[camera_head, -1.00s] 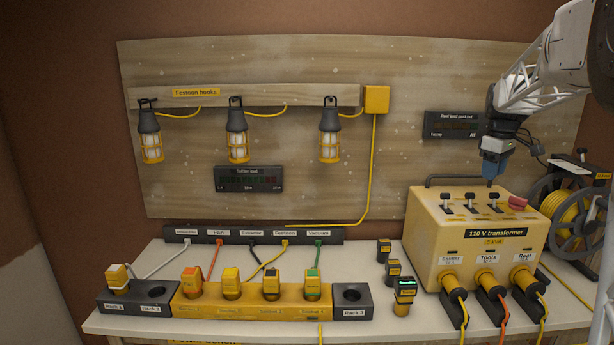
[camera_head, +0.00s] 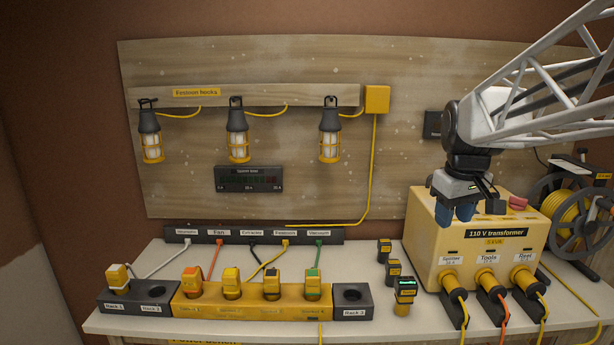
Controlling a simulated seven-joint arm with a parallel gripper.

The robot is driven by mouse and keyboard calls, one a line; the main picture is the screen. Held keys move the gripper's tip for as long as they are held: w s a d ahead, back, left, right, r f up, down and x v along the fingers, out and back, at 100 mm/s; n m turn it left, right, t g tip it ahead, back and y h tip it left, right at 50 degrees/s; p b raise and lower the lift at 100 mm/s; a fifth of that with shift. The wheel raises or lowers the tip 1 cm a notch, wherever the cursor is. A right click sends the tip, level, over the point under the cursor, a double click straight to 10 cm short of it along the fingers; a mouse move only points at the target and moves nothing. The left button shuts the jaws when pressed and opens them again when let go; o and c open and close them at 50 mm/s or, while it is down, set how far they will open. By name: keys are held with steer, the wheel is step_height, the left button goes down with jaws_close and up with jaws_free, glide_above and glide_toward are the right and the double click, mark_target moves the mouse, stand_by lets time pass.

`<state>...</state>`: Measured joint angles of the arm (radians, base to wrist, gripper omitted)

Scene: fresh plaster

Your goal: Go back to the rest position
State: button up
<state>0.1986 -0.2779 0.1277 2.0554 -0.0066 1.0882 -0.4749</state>
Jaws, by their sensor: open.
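My gripper (camera_head: 456,213) hangs on the right, in front of the upper left part of the yellow 110 V transformer (camera_head: 440,250). Its blue fingertips point down and stand apart with nothing between them. The arm comes in from the upper right. The gripper and wrist hide the transformer's switches. The red button (camera_head: 518,201) shows to the right of the gripper. Three plugs sit in the transformer's front, labelled Reel at the right and Tools in the middle.
A white bench (camera_head: 230,330) carries a yellow socket strip (camera_head: 250,305) with several plugs. Small dark plug-like units (camera_head: 384,246) stand left of the transformer. A cable reel (camera_head: 568,215) stands at the right. Three caged lamps (camera_head: 238,140) hang on the board. Space above the bench's middle is clear.

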steer(key=s+a+f+m, duration=0.1)
steer(key=s+a+f, duration=0.2)
steer(key=s, duration=0.4)
steer(key=s+a+f+m, duration=0.1)
steer(key=s+a+f, duration=0.3)
steer(key=s, duration=0.4)
steer(key=s+a+f+m+t, duration=0.1)
steer(key=s+a+f, duration=0.2)
steer(key=s, duration=0.5)
steer(key=shift+a+f, duration=0.15)
steer(key=shift+f, duration=0.7)
